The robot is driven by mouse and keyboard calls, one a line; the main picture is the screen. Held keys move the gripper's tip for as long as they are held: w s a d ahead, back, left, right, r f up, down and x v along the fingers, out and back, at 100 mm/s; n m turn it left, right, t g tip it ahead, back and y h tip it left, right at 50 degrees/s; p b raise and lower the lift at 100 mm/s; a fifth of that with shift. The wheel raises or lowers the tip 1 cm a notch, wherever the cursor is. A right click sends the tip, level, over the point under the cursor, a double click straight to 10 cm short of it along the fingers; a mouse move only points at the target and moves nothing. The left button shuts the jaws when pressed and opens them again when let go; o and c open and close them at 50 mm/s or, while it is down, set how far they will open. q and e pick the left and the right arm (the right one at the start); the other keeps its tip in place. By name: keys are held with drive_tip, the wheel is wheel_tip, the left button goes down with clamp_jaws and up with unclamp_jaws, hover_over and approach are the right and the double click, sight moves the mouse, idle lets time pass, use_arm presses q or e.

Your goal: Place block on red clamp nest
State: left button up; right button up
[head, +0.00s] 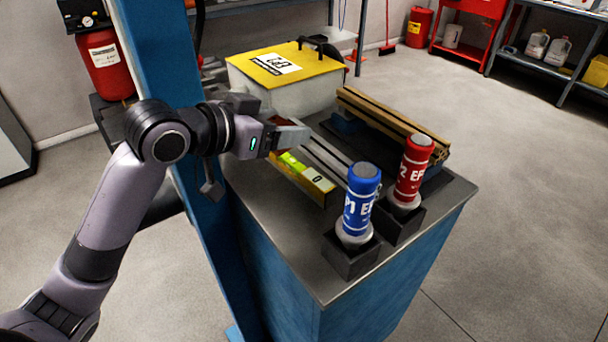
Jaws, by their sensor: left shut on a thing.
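My left gripper (274,139) comes in from the left over the bench, past the blue post. It is shut on a small grey block (293,136) that sticks out beyond the fingers. A dark reddish patch shows at the fingers, too small to tell what it belongs to. I cannot make out a red clamp nest for certain; the gripper and block hide part of the bench behind them. My right gripper is not in view.
Blue (360,200) and red (413,170) bottles stand in dark holders on the bench's front right. A yellow-lidded box (285,85) stands behind. Brown bars (395,120) and a yellow level (303,178) lie on the bench. A blue post (165,65) stands close to my arm.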

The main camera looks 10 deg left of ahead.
use_arm(q)
drive_tip(key=shift+m+g+h, duration=0.5)
drive_tip(key=shift+m+h, duration=0.2)
drive_tip(key=shift+h, duration=0.1)
drive_tip(key=r, duration=0.4)
drive_tip(key=shift+d+r+b, duration=0.2)
drive_tip(key=shift+r+b, duration=0.15)
drive_tip(key=shift+s+r, duration=0.15)
drive_tip(key=shift+r, duration=0.1)
wheel_tip(320, 180, down, 19)
drive_tip(key=shift+f+b, duration=0.2)
drive_tip(key=shift+b, duration=0.6)
drive_tip(key=shift+f, duration=0.1)
drive_tip(key=o, duration=1.3)
drive_tip(key=shift+f, duration=0.25)
drive_tip(key=o, duration=0.4)
drive_tip(key=shift+o, duration=0.2)
